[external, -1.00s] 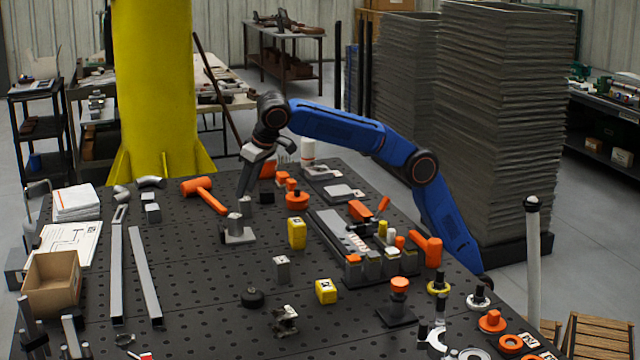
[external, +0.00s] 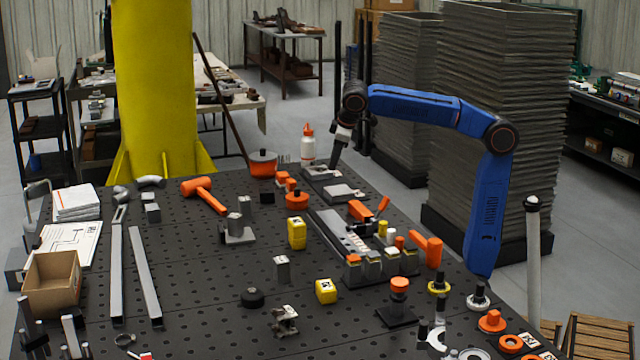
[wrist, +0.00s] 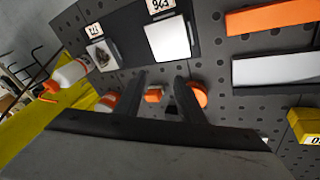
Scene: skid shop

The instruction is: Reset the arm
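My blue arm (external: 415,106) stands raised and bent over the right and back part of the black perforated table (external: 190,290). My gripper (external: 334,160) points down above the table's back edge, near the dark plate with light squares (external: 322,173). In the wrist view my gripper (wrist: 160,80) shows two dark fingers standing apart, with nothing held between them. An orange block (wrist: 154,95) shows in the gap, beyond the fingers. In the external view the fingers overlap, so their gap is hidden.
A white bottle with an orange cap (external: 308,145) and an orange round container (external: 263,163) stand close left of my gripper. A yellow column (external: 155,85) is behind the table; tall grey stacks (external: 495,110) stand behind my arm. Blocks and an orange mallet (external: 204,193) lie on the table.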

